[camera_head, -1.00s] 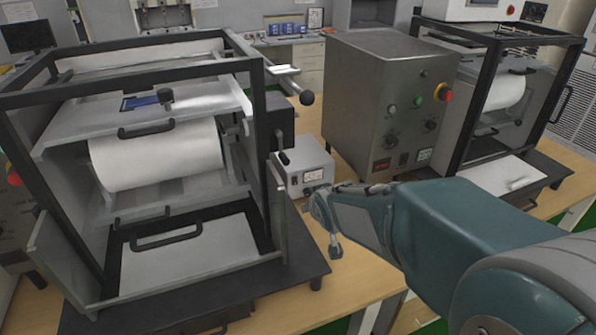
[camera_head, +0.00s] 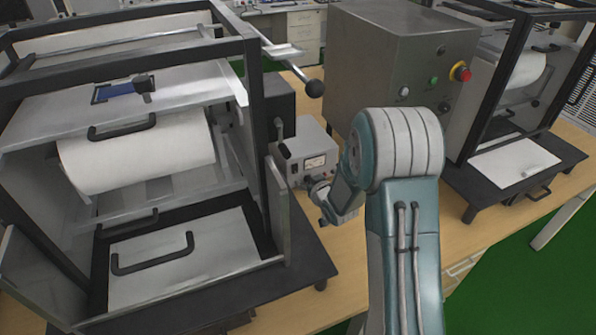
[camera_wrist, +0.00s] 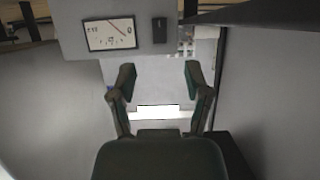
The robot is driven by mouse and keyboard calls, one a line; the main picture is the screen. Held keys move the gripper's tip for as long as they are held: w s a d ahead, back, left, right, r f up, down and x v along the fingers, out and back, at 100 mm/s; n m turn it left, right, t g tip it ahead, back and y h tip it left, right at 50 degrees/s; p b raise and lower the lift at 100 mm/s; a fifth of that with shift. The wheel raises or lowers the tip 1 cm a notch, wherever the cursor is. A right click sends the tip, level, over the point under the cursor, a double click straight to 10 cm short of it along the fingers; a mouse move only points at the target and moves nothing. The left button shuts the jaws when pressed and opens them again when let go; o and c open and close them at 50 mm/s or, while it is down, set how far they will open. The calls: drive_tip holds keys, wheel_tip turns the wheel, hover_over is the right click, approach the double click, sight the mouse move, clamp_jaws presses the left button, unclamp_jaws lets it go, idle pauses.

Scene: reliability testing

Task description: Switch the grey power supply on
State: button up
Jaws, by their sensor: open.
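The grey power supply (camera_head: 301,148) stands on the wooden bench between the left framed machine and the large grey cabinet. Its front face has a white dial meter (camera_head: 314,162), which also shows at the top left of the wrist view (camera_wrist: 110,34). In the wrist view, a black switch (camera_wrist: 159,30) sits on the grey face right of the meter; its on or off position is too small to tell. My gripper (camera_wrist: 160,77) is open, with nothing between its fingers, below the switch in that view. In the head view its fingers are largely hidden by my wrist in front of the supply.
The grey cabinet (camera_head: 400,40) with a red button (camera_head: 461,72) stands behind right. Bare bench (camera_head: 345,250) lies in front.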

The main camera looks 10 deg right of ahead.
sight(295, 171)
drive_tip(key=x, duration=0.9)
drive_tip(key=shift+f, duration=0.15)
clamp_jaws()
